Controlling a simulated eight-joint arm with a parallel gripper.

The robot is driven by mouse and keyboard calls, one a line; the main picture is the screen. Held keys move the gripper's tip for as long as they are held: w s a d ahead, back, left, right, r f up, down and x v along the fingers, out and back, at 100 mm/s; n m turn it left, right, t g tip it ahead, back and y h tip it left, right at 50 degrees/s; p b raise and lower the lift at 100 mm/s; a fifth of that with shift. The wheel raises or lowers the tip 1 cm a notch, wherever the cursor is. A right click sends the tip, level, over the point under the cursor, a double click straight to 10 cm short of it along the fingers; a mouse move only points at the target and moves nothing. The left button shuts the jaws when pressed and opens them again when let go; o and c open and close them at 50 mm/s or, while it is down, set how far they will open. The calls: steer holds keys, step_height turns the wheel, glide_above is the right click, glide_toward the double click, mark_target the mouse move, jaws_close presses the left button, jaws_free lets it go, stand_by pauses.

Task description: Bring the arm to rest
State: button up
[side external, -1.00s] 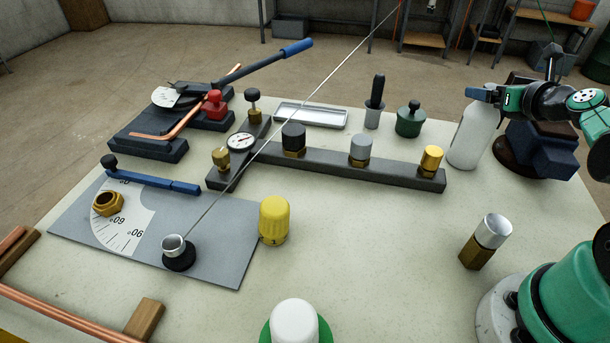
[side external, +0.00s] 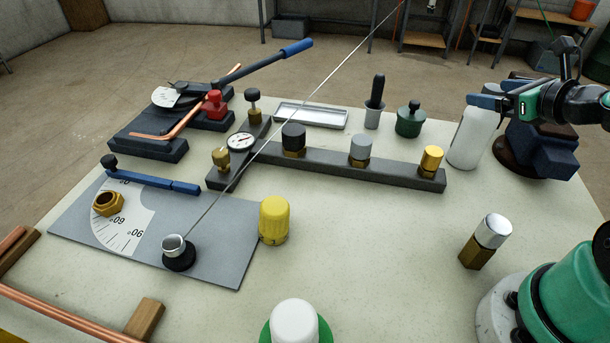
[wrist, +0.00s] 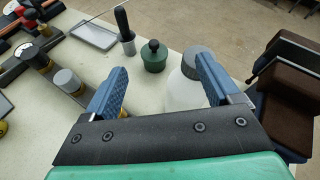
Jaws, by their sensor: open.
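My gripper (side external: 474,98) is at the right rear of the bench in the side view, raised near the top of a white bottle (side external: 471,140). In the wrist view my gripper (wrist: 160,90) has its two blue fingers wide apart with nothing between them. The bottle (wrist: 184,92) with its grey cap shows behind the right finger, partly hidden. Whether the finger touches the bottle I cannot tell.
A dark vise-like block (side external: 540,152) stands right of the bottle. A green lidded pot (side external: 410,120) and a dark-handled tool in a cup (side external: 374,105) stand left. A manifold bar (side external: 330,165) carries several caps. The bench's right middle is mostly clear, apart from a chrome-topped brass fitting (side external: 486,241).

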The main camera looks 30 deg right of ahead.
steer(key=a+n+g+y, duration=0.1)
steer(key=a+n, duration=0.4)
steer(key=n, duration=0.6)
steer(key=a+f+n+g+y, duration=0.1)
steer(key=a+n+g, duration=0.2)
steer(key=n, duration=0.9)
steer(key=w+a+f+n+g+y, duration=0.1)
steer(key=a+n, duration=0.6)
steer(key=n, duration=0.5)
steer(key=shift+a+f+g, duration=0.15)
steer(key=shift+a+g, duration=0.05)
steer(key=shift+g, duration=0.2)
